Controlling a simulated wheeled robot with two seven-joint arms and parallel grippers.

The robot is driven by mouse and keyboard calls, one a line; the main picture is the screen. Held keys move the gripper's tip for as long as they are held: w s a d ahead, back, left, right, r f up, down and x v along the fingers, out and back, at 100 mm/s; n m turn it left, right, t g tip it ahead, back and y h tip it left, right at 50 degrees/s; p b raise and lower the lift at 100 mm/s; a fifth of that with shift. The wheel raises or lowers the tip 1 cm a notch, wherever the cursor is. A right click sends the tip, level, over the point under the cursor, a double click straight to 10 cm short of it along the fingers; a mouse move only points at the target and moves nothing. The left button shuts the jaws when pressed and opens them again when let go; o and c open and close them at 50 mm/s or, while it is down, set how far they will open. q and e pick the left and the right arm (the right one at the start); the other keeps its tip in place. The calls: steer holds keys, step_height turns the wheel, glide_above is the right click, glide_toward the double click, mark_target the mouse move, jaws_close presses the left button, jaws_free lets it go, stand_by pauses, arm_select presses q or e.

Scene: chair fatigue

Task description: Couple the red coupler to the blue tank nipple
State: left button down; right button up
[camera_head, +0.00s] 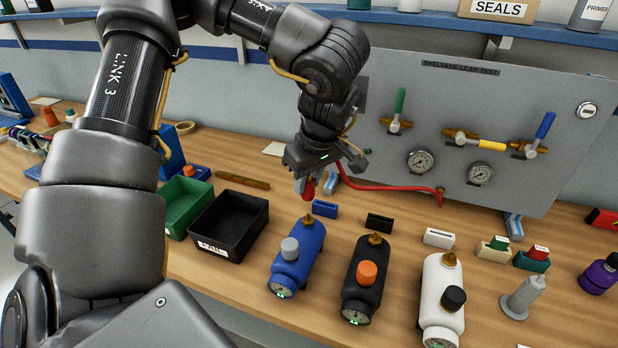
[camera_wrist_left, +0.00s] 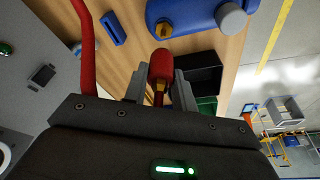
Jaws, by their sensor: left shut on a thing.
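My left gripper (camera_head: 309,180) is shut on the red coupler (camera_head: 308,191), which hangs below the fingers. In the left wrist view the red coupler (camera_wrist_left: 160,66) sits between the grey fingers (camera_wrist_left: 160,88), its free end toward the tank. The blue tank (camera_head: 298,262) lies on the bench, with a grey knob and a gauge at its near end. Its brass nipple (camera_head: 308,221) points up at the far end, just below the coupler in the head view. The nipple (camera_wrist_left: 163,29) also shows in the wrist view, apart from the coupler. My right gripper is not in view.
A red hose (camera_head: 395,188) runs from the test panel (camera_head: 470,120) toward my gripper. A black tank (camera_head: 362,280) and a white tank (camera_head: 441,300) stand right of the blue one. Black (camera_head: 262,232) and green (camera_head: 170,212) bins are at left. Small card holders stand behind the tanks.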

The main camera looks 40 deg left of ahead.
mark_target(308, 192)
arm_select(q)
step_height(308, 192, down, 4)
steer(key=shift+r+b, duration=0.25)
steer(key=shift+b, duration=0.85)
stand_by(1.0)
steer(key=shift+f+b, duration=1.55)
steer(key=c, duration=1.1)
jaws_free()
steer(key=shift+o, duration=0.2)
